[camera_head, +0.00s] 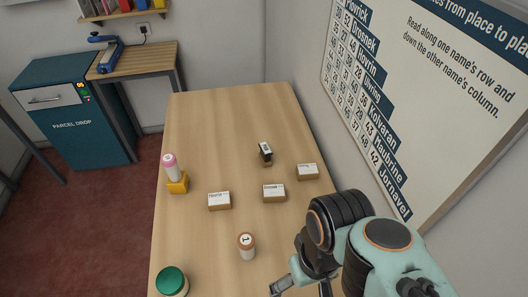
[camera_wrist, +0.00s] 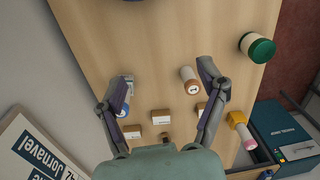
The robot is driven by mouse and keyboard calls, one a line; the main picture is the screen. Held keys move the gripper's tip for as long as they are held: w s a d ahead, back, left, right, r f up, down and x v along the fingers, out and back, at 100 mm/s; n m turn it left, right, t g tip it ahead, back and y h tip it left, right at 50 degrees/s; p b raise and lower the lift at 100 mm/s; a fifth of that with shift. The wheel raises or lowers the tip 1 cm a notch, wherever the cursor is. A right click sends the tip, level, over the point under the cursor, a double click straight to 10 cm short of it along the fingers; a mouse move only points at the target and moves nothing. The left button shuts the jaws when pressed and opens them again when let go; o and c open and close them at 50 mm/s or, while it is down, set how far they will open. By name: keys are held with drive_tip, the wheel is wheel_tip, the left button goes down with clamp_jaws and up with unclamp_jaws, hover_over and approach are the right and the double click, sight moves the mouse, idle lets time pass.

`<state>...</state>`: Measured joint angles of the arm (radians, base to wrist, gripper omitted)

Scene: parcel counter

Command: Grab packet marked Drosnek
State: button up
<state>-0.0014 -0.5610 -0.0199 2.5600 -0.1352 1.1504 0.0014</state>
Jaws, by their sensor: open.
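Three small brown packets with white labels lie on the wooden table: a left one (camera_head: 219,202), a middle one (camera_head: 274,194) and a right one (camera_head: 307,172). Their print is too small to read surely; the middle label may say Drosnek. In the wrist view the middle packet (camera_wrist: 161,118) and the right packet (camera_wrist: 132,132) show between the fingers; the left packet (camera_wrist: 202,107) is partly behind a finger. My gripper (camera_head: 298,289) is open and empty over the table's near end, apart from the packets; its spread fingers also show in the wrist view (camera_wrist: 165,72).
A small dark item (camera_head: 265,153) stands behind the packets. An orange-capped bottle (camera_head: 247,247) and a green-lidded jar (camera_head: 172,281) stand nearer. A blue-ended cylinder (camera_wrist: 122,105) shows beside one finger.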

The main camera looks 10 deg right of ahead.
drive_tip(key=shift+o, duration=1.2)
drive_tip(key=shift+w, duration=0.1)
drive_tip(key=w+r+m+t, duration=0.1)
drive_tip(key=w+r+t, duration=0.4)
drive_tip(key=w, duration=0.9)
drive_tip(key=m, duration=0.1)
hover_over(274, 191)
wheel_tip(274, 191, down, 10)
wheel_tip(274, 191, down, 18)
drive_tip(key=g+h, duration=0.1)
drive_tip(key=g, duration=0.2)
drive_tip(key=shift+f, duration=0.2)
drive_tip(key=shift+w+f, duration=0.1)
drive_tip(key=shift+f, duration=0.35)
drive_tip(key=c, duration=1.3)
